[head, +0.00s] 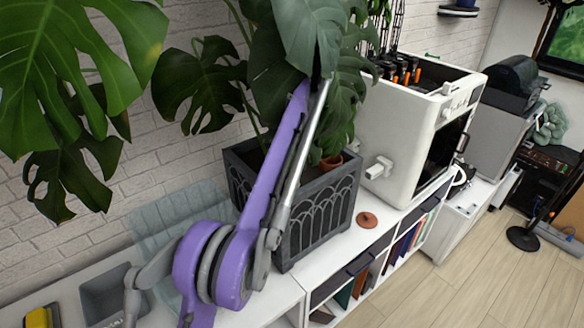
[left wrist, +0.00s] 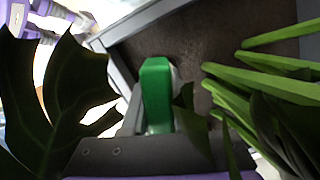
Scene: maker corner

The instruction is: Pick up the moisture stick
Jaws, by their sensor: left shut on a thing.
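The moisture stick (left wrist: 157,95) shows in the left wrist view as a green upright block over brown soil (left wrist: 205,35). My left gripper (left wrist: 155,125) is shut on it; a grey finger lies along its left side. The lower end of the stick is hidden, so I cannot tell whether it is in the soil. In the head view, my purple left arm reaches up across the dark grey planter (head: 322,217) into the leaves. Its gripper and the stick are hidden there. My right gripper is in neither view.
Large monstera leaves (head: 200,85) crowd around my left arm, and green stems (left wrist: 260,80) stand close right of the stick. A white boxy machine (head: 405,150) stands right of the planter. A small terracotta disc (head: 367,220) lies on the white shelf top (head: 385,235).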

